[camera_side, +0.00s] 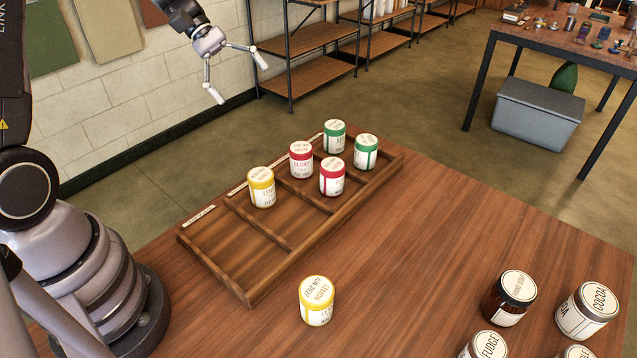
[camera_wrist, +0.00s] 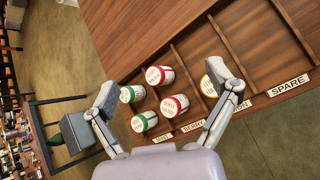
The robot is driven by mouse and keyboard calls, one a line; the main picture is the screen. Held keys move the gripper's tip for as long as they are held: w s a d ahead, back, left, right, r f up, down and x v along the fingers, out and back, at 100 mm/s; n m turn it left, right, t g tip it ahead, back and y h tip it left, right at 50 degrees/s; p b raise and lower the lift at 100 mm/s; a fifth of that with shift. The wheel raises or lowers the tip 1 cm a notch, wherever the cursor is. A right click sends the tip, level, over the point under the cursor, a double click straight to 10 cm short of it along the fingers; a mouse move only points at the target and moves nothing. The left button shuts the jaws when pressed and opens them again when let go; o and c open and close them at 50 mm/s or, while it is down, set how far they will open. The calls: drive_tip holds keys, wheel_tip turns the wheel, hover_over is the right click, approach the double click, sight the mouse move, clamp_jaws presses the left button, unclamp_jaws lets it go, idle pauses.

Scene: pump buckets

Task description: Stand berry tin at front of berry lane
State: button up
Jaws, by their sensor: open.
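Two white berry tins with red lids stand upright in the berry lane. One berry tin (camera_side: 301,160) is at the label end and the other berry tin (camera_side: 332,177) is farther along the lane. The wrist view also shows the label-end tin (camera_wrist: 174,106) and the farther tin (camera_wrist: 160,76). The wooden tray (camera_side: 247,290) has lane dividers, and a "BERRY" label (camera_wrist: 192,126) is on its edge. My gripper (camera_side: 240,80) is open and empty, high above and beyond the tray's label edge. In the wrist view, my gripper's spread fingers (camera_wrist: 163,84) frame the tins.
Two green-lidded tins (camera_side: 335,136) fill the lane beside berry. A yellow-lidded tin (camera_side: 262,188) stands in the lemon lane; another yellow-lidded tin (camera_side: 317,301) stands on the table outside the tray. The spare lane (camera_wrist: 240,40) is empty. Several jars (camera_side: 509,298) stand at the lower right.

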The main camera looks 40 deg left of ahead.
drive_tip(key=s+r+m+t+y, duration=0.2)
drive_tip(key=s+r+m+y, duration=0.2)
drive_tip(key=s, duration=0.6)
drive_tip(key=s+r+m+t+y, duration=0.1)
drive_tip(key=s+r+m+y, duration=0.3)
drive_tip(key=s+r+m, duration=0.3)
drive_tip(key=s+m, duration=0.1)
drive_tip(key=s, duration=0.3)
drive_tip(key=shift+r+m+t+y, duration=0.15)
drive_tip(key=shift+m+t+y, duration=0.25)
